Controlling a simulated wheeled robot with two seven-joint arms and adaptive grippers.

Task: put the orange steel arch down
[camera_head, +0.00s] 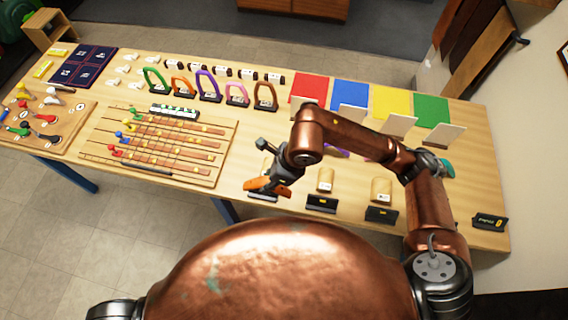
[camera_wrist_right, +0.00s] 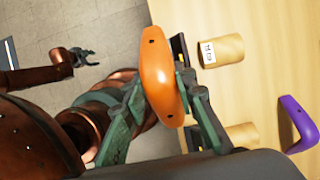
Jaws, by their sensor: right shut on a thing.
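My right gripper (camera_head: 270,181) is shut on the orange steel arch (camera_head: 258,186), near the table's front edge. In the right wrist view the arch (camera_wrist_right: 160,75) lies between the two fingers, seen along its curved outer face. It is in front of a black label stand (camera_head: 262,195); I cannot tell whether it touches the stand or the table. A wooden cylinder (camera_wrist_right: 220,50) with a white label stands close beside the arch in the wrist view. My left gripper (camera_wrist_right: 83,57) shows small in the right wrist view, away over the floor, with its fingers apart and empty.
More wooden cylinders (camera_head: 325,180) stand behind black label stands (camera_head: 321,204) along the front edge. A purple arch (camera_wrist_right: 298,123) lies on the table, mostly behind my right arm in the head view. Several coloured arches (camera_head: 207,86) stand in a row farther back. A slotted wooden board (camera_head: 160,143) is left.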

